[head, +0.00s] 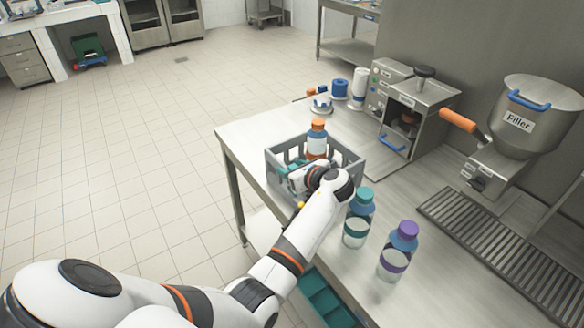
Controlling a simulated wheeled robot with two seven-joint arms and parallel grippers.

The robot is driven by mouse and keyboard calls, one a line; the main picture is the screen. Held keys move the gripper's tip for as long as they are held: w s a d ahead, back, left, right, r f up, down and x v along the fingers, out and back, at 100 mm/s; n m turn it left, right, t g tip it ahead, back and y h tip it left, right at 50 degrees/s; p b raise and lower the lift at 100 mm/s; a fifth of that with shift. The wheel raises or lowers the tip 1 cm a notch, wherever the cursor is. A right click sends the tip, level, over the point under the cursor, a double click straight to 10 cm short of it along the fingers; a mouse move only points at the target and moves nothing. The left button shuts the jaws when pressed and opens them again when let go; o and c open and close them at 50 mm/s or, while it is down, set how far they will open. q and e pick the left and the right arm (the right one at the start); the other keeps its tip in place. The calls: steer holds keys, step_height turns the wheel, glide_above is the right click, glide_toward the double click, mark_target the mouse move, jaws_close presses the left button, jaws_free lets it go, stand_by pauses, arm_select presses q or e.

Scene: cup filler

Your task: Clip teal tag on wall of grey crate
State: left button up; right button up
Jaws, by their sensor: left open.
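The grey crate (347,157) stands on the steel table near its left end. A bottle with an orange cap (317,139) stands upright in it. My left gripper (292,184) is open at the crate's near left side, and my wrist hides much of that wall. A small teal patch (283,168) shows at the crate's left wall close to the gripper. It may be the teal tag, but it is too small to tell whether it is clipped on. My right gripper is not in view.
A teal-capped bottle (358,218) and a purple-capped bottle (398,251) stand on the table right of my forearm. A capping machine (411,110), the filler (527,125) and a drain grate (500,255) are farther right. Teal bins (325,300) sit below the table edge.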

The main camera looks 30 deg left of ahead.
arm_select(q)
steer(key=b+v, duration=0.1)
steer(key=v, duration=1)
steer(key=shift+d+b, duration=0.35)
steer(key=shift+s, duration=0.25)
